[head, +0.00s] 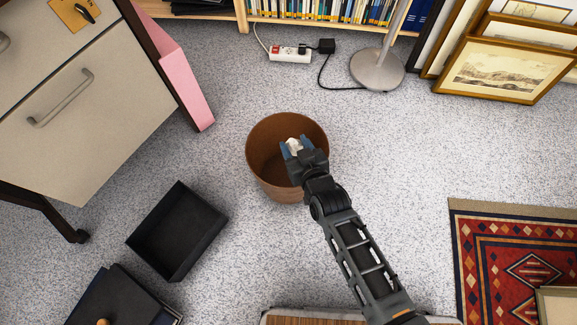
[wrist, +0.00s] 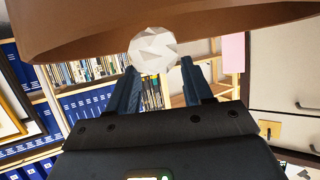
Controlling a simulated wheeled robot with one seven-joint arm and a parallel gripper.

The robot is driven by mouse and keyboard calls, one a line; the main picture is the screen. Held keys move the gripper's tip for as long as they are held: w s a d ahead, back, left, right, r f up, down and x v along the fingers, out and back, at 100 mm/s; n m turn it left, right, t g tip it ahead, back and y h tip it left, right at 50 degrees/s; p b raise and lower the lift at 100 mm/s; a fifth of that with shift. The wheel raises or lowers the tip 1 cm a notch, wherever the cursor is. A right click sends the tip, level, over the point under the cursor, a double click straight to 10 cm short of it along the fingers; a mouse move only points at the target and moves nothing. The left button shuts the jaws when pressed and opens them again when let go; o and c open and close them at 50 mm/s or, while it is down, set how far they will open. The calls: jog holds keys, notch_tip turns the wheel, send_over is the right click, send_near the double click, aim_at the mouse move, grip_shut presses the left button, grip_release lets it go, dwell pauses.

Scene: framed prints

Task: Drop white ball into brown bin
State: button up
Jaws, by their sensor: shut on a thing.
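The brown bin (head: 262,135) stands on the carpet in the middle of the head view, its open top facing up. My gripper (head: 291,147) is over the bin's opening and shut on the white ball (head: 293,144). In the wrist view the faceted white ball (wrist: 153,50) sits at the tips of the two blue fingers of my gripper (wrist: 156,75). The brown bin's wall (wrist: 90,35) fills the top of that view, partly behind the ball. The bin's near right rim is hidden by my arm in the head view. How far the ball is above or below the rim is unclear.
An empty black box (head: 178,232) lies on the floor at lower left. A drawer cabinet (head: 90,100) stands at left, with a pink panel (head: 185,85) beside it. A lamp base (head: 377,69) and power strip (head: 290,54) are behind. Carpet around the bin is clear.

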jog(key=o, duration=1.1)
jog(key=shift+c, duration=0.2)
jog(key=p+v, duration=0.4)
jog(key=v, duration=0.3)
jog(key=shift+s+r, duration=0.2)
jog(key=shift+s, duration=0.15)
jog(key=shift+d, duration=0.1)
